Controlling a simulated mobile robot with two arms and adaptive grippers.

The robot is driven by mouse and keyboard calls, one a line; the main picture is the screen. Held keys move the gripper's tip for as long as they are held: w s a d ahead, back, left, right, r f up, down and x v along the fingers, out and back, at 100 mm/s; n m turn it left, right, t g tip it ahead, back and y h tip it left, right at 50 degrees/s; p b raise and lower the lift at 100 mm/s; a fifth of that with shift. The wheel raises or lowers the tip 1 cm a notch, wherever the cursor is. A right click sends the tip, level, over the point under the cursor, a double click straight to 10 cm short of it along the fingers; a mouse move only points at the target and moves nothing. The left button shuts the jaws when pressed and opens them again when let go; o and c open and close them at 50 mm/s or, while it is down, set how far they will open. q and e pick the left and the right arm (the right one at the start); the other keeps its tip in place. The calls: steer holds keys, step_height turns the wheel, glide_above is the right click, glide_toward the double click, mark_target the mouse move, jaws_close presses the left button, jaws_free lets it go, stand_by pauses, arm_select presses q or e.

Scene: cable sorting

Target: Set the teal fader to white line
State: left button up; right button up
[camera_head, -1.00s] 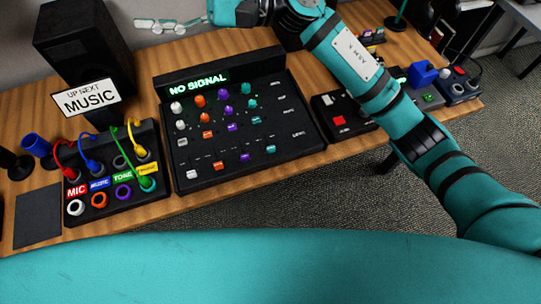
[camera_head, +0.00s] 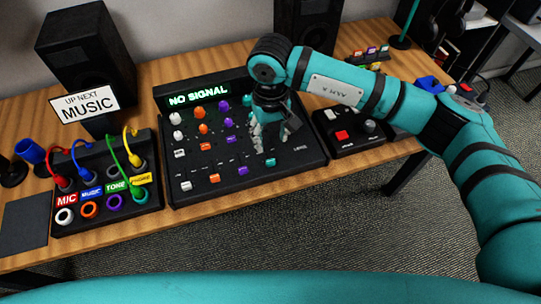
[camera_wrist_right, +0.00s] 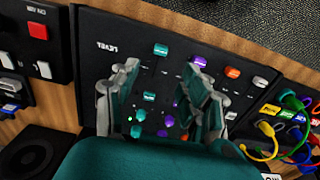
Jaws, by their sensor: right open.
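The teal fader (camera_head: 270,162) is the small teal cap at the right end of the bottom row on the black mixer (camera_head: 293,163). In the right wrist view the teal fader (camera_wrist_right: 160,50) sits just beyond and between my fingertips, apart from them. My right gripper (camera_head: 264,146) points down over the right part of the mixer; in its wrist view the gripper (camera_wrist_right: 163,72) has its fingers spread with nothing between the tips. It hides some of the teal knobs in the head view. I cannot make out the white line clearly. My left gripper is not in view.
Purple (camera_wrist_right: 199,62), orange (camera_wrist_right: 232,72) and white (camera_wrist_right: 258,85) faders stand in the same row. A box with a red button (camera_head: 342,134) is right of the mixer. A patch box with coloured cables (camera_head: 105,200) is at the left. Speakers stand behind.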

mark_target(270, 161)
step_height(270, 161, down, 10)
steer(key=shift+f+p, duration=0.1)
steer(key=shift+p, duration=0.6)
jaws_close()
steer(key=shift+a, duration=0.1)
